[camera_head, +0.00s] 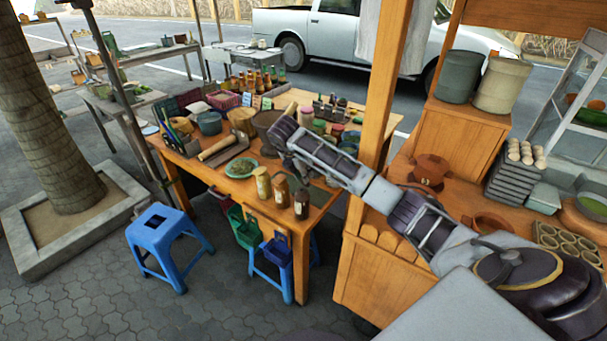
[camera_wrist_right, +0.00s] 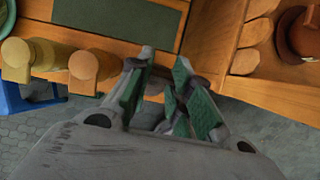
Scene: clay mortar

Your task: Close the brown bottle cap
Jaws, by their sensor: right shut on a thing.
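Three capped bottles stand in a row at the front edge of the wooden table: a yellow one (camera_head: 262,182), a mustard-brown one (camera_head: 281,190) and a dark brown one (camera_head: 301,205). In the right wrist view the yellow bottle (camera_wrist_right: 16,58) and the mustard-brown bottle (camera_wrist_right: 90,66) stand left of the jaws. My right gripper (camera_wrist_right: 160,103), with green pads, is low at the table edge, to the right of these two. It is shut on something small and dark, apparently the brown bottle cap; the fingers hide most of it. My left gripper is out of view.
Behind the bottles the table holds a green plate (camera_head: 241,168), a rolling pin (camera_head: 217,148), bowls and jars. A wooden stall counter (camera_head: 375,280) and post stand to the right. Blue stools (camera_head: 166,225) stand on the paving in front.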

